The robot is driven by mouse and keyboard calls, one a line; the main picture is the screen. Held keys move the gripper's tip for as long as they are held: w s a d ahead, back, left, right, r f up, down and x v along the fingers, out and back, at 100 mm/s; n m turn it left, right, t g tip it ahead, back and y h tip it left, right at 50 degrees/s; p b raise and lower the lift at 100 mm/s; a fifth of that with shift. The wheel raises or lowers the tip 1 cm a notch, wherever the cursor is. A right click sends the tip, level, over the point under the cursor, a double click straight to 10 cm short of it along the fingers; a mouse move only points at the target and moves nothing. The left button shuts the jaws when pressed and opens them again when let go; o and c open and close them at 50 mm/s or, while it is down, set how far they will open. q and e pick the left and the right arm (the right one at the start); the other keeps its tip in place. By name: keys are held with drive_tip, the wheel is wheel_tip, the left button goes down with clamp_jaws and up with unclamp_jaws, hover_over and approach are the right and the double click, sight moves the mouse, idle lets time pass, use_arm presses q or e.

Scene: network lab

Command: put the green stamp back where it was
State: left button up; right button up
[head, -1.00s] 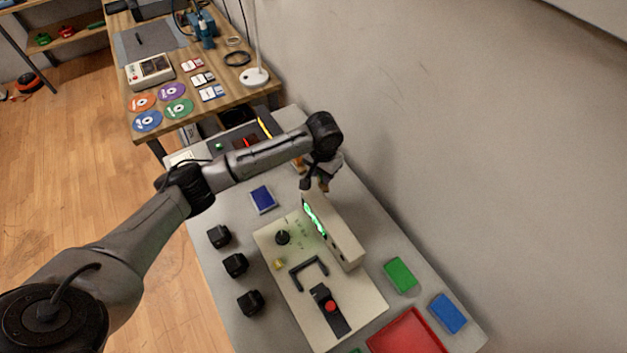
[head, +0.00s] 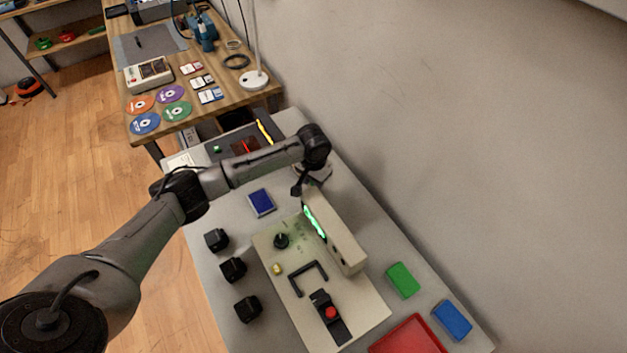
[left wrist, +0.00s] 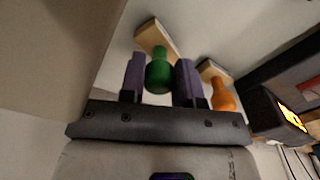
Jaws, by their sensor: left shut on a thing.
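In the left wrist view, the green stamp (left wrist: 158,75) has a green handle and a pale wooden base. My left gripper (left wrist: 160,78) is shut on its handle, one finger on each side. An orange-handled stamp (left wrist: 222,97) stands close beside it, apart from the fingers. I cannot tell whether the green stamp's base touches the table. In the head view, my left gripper (head: 304,185) is mostly hidden by its own wrist, above the grey table near the wall. Neither stamp can be made out there. My right gripper is not in view.
A beige upright panel (head: 335,235) with a green light stands just in front of the gripper. A blue pad (head: 262,202) and several black blocks (head: 233,269) lie to the left. A green block (head: 402,281), blue block (head: 452,320) and red tray (head: 410,336) are at front right.

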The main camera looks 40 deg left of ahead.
use_arm(q)
drive_tip(key=o, duration=0.3)
drive_tip(key=shift+f, duration=0.15)
drive_tip(key=o, duration=0.5)
drive_tip(key=shift+r, duration=0.2)
wheel_tip(320, 180, up, 12)
drive_tip(key=p, duration=0.3)
